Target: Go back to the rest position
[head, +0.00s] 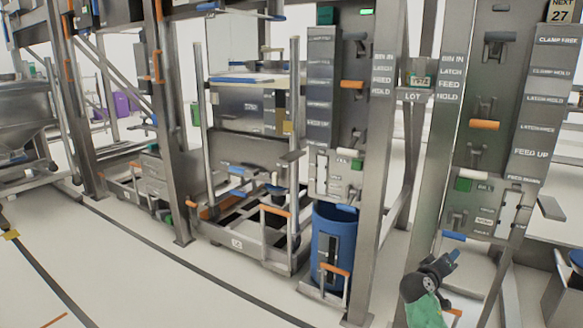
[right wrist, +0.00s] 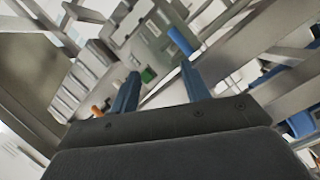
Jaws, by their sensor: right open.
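My right gripper (head: 452,258) is at the lower right of the head view, in front of the right machine panel (head: 478,130). In the right wrist view, its two blue fingers stand apart with nothing between them, so the right gripper (right wrist: 160,88) is open and empty. Behind the fingers a tilted grey panel shows, with a green button (right wrist: 148,75) and a blue handle (right wrist: 183,41). My left gripper is in neither view.
A blue bin (head: 335,225) stands in a frame left of the right gripper. A steel post (head: 378,170) rises between bin and gripper. A wheeled cart (head: 250,235) with orange handles stands further left. The pale floor (head: 150,275) at front left is clear.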

